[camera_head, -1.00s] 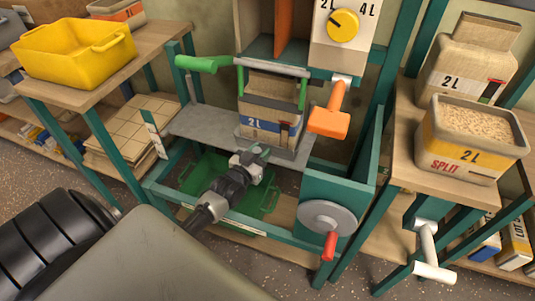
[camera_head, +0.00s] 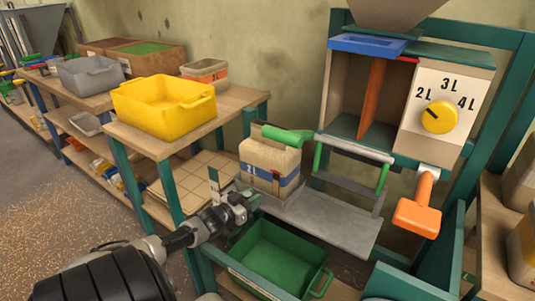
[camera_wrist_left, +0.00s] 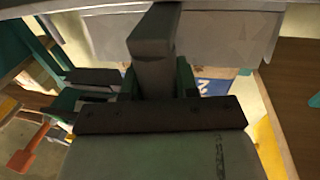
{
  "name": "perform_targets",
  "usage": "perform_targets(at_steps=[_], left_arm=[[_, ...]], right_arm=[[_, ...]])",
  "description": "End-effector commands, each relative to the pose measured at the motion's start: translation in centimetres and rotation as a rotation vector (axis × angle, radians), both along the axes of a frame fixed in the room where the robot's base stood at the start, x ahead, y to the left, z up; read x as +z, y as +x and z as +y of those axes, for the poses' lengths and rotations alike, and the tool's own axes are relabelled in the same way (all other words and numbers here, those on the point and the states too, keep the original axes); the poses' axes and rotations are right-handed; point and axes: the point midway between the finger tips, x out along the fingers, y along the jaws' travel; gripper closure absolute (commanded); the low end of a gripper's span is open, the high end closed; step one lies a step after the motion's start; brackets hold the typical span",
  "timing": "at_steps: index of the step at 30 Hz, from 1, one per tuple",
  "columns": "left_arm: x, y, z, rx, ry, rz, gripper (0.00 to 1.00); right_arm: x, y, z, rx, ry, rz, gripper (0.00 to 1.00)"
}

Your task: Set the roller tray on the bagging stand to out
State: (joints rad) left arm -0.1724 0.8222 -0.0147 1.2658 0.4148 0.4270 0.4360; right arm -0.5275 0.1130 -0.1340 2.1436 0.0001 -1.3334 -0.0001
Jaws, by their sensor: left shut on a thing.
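The roller tray (camera_head: 268,201) is a grey slab at the left end of the bagging stand's grey deck (camera_head: 335,224). A beige bag with a blue band (camera_head: 270,160) stands upright on it, left of the clamp frame (camera_head: 355,150). My left gripper (camera_head: 238,208) is at the tray's front left. In the left wrist view it is shut on a grey bar (camera_wrist_left: 153,60), which looks like the tray's handle; the grip itself is partly hidden. The bag's blue label (camera_wrist_left: 215,87) shows behind it. My right gripper is not in view.
A green bin (camera_head: 275,262) sits below the deck. The dial (camera_head: 438,117) points toward 2L. A yellow tub (camera_head: 165,108) stands on the left table.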

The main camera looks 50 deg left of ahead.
Motion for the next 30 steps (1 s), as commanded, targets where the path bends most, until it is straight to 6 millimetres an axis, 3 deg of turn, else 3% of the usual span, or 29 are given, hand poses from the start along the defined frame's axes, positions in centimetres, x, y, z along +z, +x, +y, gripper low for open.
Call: perform_targets(at_steps=[3, 9, 22, 23, 27, 30], left_arm=[[-0.2, -0.4, 1.6, 0.001, 0.004, 0.002, 1.00], [-0.1, -0.7, 2.9, 0.001, 0.001, 0.001, 1.00], [0.0, -0.8, 3.4, 0.006, 0.001, 0.002, 1.00], [0.0, -0.8, 3.4, 0.006, 0.001, 0.002, 0.66], [0.0, -0.8, 3.3, 0.004, 0.001, 0.002, 0.45], [0.0, -0.8, 3.2, 0.003, 0.000, 0.001, 0.45]], right_arm=[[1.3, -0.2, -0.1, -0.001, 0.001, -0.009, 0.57], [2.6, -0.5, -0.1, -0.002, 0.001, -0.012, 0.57], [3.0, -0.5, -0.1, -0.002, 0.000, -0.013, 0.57], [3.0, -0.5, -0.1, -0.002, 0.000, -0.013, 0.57], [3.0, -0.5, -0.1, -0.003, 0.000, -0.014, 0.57], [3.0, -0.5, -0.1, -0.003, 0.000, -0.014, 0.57]])
